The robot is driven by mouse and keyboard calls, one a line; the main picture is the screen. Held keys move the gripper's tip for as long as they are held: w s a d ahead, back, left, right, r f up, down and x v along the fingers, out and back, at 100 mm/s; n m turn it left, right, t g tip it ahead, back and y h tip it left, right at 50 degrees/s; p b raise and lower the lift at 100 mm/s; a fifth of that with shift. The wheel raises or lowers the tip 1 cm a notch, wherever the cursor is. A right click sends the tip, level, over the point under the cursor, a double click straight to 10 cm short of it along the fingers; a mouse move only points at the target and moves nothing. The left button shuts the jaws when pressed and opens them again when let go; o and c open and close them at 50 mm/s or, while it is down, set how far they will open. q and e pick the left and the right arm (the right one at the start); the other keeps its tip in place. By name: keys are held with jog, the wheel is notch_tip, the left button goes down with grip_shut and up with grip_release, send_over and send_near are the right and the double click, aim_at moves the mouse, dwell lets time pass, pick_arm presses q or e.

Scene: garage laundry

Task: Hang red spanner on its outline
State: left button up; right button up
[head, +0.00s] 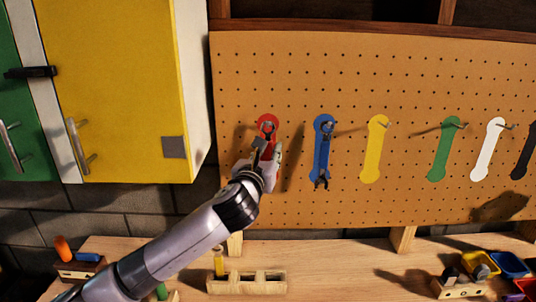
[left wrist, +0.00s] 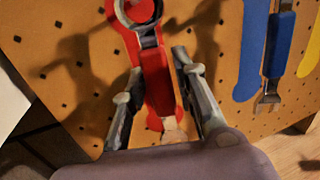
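The red spanner has a dark metal ring end (left wrist: 140,14) and a red handle (left wrist: 155,75) in the left wrist view. It is upright in front of its red outline (head: 268,119) on the pegboard, ring end up, nearly lined up with it. I cannot tell whether the ring is on the hook. My left gripper (head: 264,150) is at the outline; in the left wrist view its fingers (left wrist: 158,72) stand apart on either side of the handle, with small gaps showing. In the head view the gripper hides most of the spanner. My right gripper is not in view.
A blue spanner (head: 322,160) hangs on the blue outline to the right. The yellow (head: 375,150), green (head: 443,155) and white (head: 487,150) outlines are bare with hooks. A yellow cabinet (head: 115,90) stands close on the left. A workbench (head: 330,262) with a wooden rack (head: 247,284) lies below.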

pick_arm(q)
jog(key=shift+o, duration=1.4)
